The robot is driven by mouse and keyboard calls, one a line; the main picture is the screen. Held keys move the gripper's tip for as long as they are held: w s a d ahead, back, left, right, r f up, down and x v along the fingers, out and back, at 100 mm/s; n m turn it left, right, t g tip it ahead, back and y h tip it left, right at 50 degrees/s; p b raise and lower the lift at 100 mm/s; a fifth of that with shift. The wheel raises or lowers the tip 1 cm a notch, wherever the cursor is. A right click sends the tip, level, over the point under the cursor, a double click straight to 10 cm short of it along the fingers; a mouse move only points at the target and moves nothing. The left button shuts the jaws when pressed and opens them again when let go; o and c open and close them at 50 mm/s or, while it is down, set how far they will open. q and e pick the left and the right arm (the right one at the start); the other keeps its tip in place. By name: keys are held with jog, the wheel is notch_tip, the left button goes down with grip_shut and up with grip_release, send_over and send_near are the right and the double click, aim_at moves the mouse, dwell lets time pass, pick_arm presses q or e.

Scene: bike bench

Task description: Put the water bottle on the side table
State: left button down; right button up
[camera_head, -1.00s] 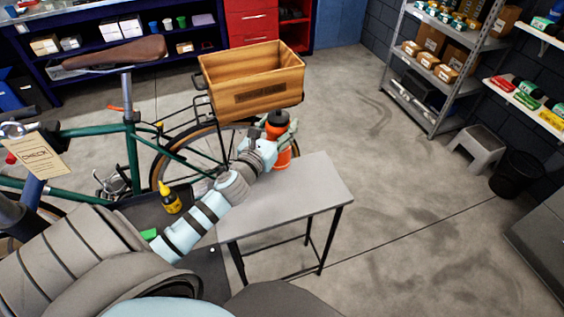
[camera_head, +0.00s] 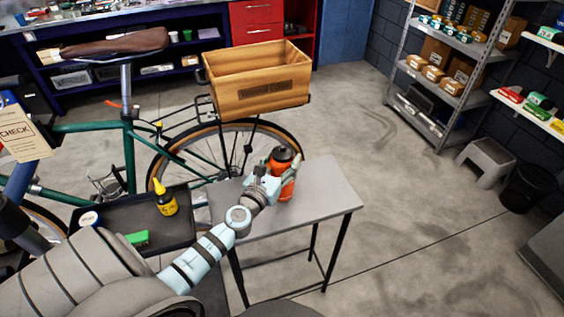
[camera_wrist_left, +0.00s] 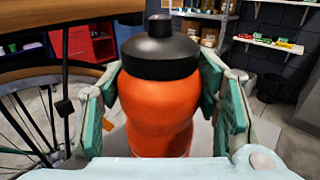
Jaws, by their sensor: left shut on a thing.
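The water bottle (camera_head: 284,187) is orange with a black cap and is upright over the grey side table (camera_head: 325,189). It fills the middle of the left wrist view (camera_wrist_left: 160,105), between the two green-padded fingers. My left gripper (camera_head: 281,178) is shut on the bottle's side. The bottle's base looks to be at the tabletop, but the gripper hides part of it, so I cannot tell whether it touches. My right gripper is not in either view.
A green bicycle with a wooden crate (camera_head: 258,93) on its rear rack stands behind the table. A dark tray (camera_head: 120,213) holding a yellow bottle (camera_head: 164,198) and a green brush (camera_head: 137,238) is left of the table. Open floor lies to the right.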

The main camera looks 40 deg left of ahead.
pick_arm(q)
jog(key=c, duration=0.6)
grip_release()
jog(key=shift+f, duration=0.1)
jog(key=shift+o, duration=0.2)
jog(key=shift+s+r+p, duration=0.1)
jog(key=shift+r+p, duration=0.25)
jog(key=s+d+b, duration=0.1)
jog(key=s+d, duration=0.1)
jog(key=s, duration=0.9)
jog(key=shift+s+b, duration=0.35)
jog(key=shift+f, duration=0.1)
